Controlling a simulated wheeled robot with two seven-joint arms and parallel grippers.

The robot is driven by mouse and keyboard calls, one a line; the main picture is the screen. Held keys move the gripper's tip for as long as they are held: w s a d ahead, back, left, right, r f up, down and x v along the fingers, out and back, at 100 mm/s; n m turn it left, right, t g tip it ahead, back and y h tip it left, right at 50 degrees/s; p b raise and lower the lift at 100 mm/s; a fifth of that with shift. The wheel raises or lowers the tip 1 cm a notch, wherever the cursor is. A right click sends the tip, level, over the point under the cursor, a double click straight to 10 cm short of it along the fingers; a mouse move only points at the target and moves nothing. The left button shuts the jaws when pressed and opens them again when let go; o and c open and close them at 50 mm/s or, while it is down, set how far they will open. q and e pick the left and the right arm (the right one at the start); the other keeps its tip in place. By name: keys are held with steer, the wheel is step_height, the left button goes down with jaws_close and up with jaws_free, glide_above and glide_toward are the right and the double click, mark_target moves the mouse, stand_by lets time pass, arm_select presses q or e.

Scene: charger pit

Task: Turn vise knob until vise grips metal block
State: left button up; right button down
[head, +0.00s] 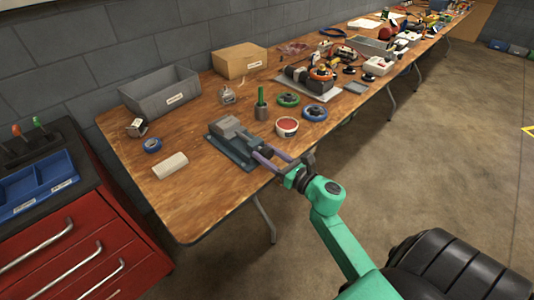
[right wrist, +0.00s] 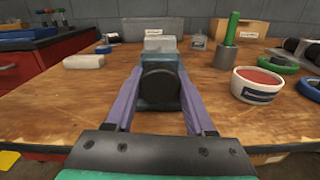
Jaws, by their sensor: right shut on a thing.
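The vise (head: 232,152) is blue-grey and sits near the front edge of the wooden table. A grey block-like piece (head: 225,127) shows at its top; it also shows in the right wrist view (right wrist: 160,44). I cannot tell how tightly the jaws hold it. The vise knob (right wrist: 159,86) is dark and round and faces the right wrist camera. My right gripper (head: 259,154) reaches in from the table's front edge. Its two purple-grey fingers are shut on the knob, one on each side (right wrist: 160,80). My left gripper is in neither view.
A red-topped white tub (head: 287,126) and a green-handled cylinder (head: 262,110) stand right of the vise. A pale bar (head: 170,165) and blue tape roll (head: 152,145) lie left. A grey bin (head: 160,92) stands behind. The table's front left corner is clear.

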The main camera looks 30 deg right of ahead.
steer(key=m+p, duration=0.1)
steer(key=m, duration=0.4)
steer(key=m+p, duration=0.1)
steer(key=m, duration=0.3)
steer(key=shift+a+r+p, duration=0.1)
steer(key=shift+p, duration=0.3)
steer(key=m+p, duration=0.2)
steer(key=m, duration=0.3)
steer(key=m+p, duration=0.2)
steer(key=m, duration=0.2)
steer(key=shift+r+m+p, duration=0.1)
steer(key=shift+m+p, duration=0.2)
steer(key=shift+p, duration=0.05)
steer(key=m+p, duration=0.3)
steer(key=m, duration=0.3)
steer(key=m+p, duration=0.1)
steer(key=m, duration=0.2)
steer(key=shift+m+p, duration=0.9)
steer(key=shift+m, duration=0.9)
